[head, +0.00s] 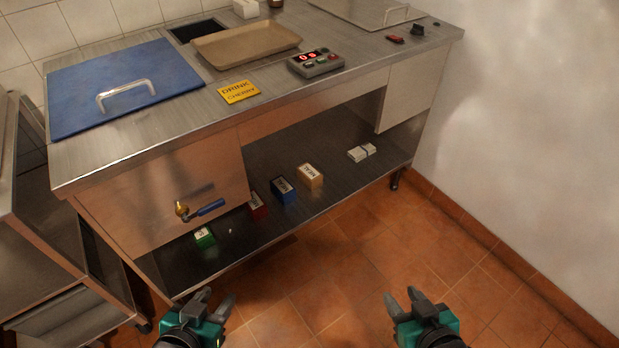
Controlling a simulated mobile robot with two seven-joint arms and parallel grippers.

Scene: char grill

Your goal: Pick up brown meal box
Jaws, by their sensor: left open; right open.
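The brown meal box (310,177) stands on the lower shelf of the steel counter, with lettering on its pale top. A blue box (284,190) stands just left of it, and a red box (257,205) is further left, partly hidden by the counter's front panel. My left gripper (213,299) is open and empty at the bottom of the view, below and left of the boxes. My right gripper (399,297) is open and empty over the floor, below and right of the brown box. Both are apart from every box.
A green box (204,237) sits at the shelf's left, under a tap with a blue handle (208,207). A white bundle (361,152) lies right on the shelf (330,184). The countertop above holds a brown tray (246,44) and a timer (316,63). The tiled floor in front is clear.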

